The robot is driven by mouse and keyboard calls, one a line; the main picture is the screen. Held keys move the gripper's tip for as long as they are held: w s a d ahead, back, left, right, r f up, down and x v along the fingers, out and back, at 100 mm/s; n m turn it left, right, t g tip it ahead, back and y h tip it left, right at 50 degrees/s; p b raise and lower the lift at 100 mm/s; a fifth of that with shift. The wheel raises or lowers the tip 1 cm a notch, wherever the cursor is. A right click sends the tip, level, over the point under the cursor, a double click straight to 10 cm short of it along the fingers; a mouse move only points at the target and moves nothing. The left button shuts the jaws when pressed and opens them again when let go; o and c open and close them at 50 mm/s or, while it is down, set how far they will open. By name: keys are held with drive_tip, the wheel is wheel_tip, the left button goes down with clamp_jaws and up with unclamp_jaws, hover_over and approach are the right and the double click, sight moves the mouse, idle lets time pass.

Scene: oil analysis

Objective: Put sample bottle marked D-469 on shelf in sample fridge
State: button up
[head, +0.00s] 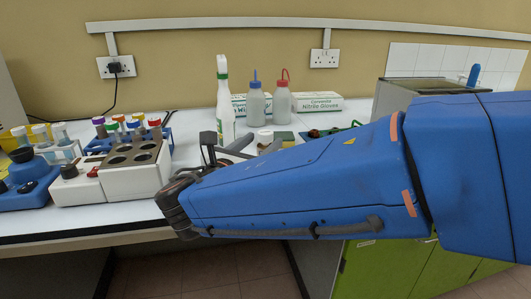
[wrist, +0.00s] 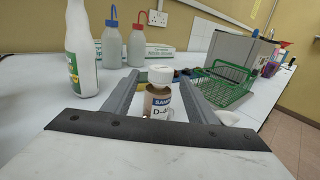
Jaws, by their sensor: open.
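The sample bottle (wrist: 158,103) stands upright on the white bench in the wrist view, with a white cap and a label whose visible part reads "SAM" and "D-4"; the rest is cut off. My gripper (wrist: 159,76) is open, with one finger on each side of the bottle and a gap showing at each side. In the head view my gripper (head: 238,147) is low over the bench, partly hidden by my blue arm. A white-capped item (head: 265,135) just beyond it looks like the same bottle. No sample fridge is identifiable in either view.
A white spray bottle (head: 225,105) stands close behind my gripper. Two wash bottles (wrist: 110,45) and glove boxes (head: 318,103) are farther back. A green wire basket (wrist: 222,85) is to the right. Tube racks and a heating block (head: 130,173) fill the left of the bench.

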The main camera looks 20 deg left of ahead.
drive_tip(key=shift+w+d, duration=0.15)
drive_tip(key=shift+w, duration=1.1)
drive_tip(key=c, duration=1.1)
drive_tip(key=shift+c, duration=0.2)
drive_tip(key=shift+r, duration=0.1)
wheel_tip(320, 180, up, 10)
drive_tip(key=shift+f, duration=0.1)
